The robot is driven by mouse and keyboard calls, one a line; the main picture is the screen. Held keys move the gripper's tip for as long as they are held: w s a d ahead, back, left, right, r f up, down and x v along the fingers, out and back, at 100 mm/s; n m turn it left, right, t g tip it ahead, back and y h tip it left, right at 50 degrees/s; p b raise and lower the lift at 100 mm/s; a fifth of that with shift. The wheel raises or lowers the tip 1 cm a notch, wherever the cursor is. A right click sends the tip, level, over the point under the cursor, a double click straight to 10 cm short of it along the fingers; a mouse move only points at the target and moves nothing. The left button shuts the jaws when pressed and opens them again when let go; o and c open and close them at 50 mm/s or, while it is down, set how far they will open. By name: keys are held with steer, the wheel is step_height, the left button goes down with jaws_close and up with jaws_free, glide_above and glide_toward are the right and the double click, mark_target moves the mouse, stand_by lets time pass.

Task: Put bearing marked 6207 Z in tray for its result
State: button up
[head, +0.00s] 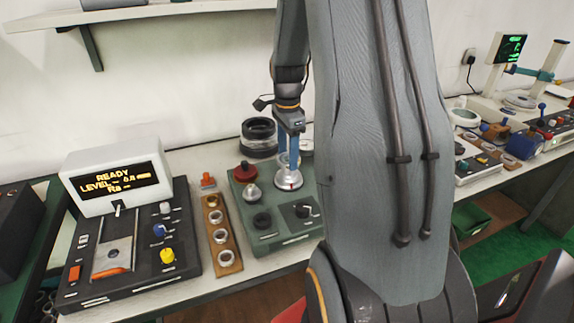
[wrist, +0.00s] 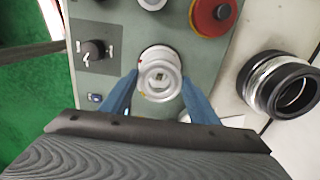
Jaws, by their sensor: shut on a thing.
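My gripper (head: 288,165) points down over the green machine (head: 262,240). In the wrist view its blue fingers (wrist: 160,92) stand on either side of a silver bearing ring (wrist: 160,72) and are shut on it. The ring is at or just above a round silver spindle (head: 289,184) on the machine; I cannot tell whether it is seated there. No marking on it is legible, so 6207 Z cannot be confirmed. A green tray (head: 471,222) sits low at the right, partly hidden by my arm.
A tester with display reading READY (head: 118,183) stands at left. A wooden strip (head: 222,240) holds several rings. A red knob (wrist: 212,14) and a black-and-silver ring stack (wrist: 280,84) are near my gripper. My arm hides the middle of the bench.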

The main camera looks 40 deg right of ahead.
step_height(320, 180, up, 11)
steer(key=p, duration=0.2)
steer(key=shift+p, duration=0.4)
stand_by(0.6)
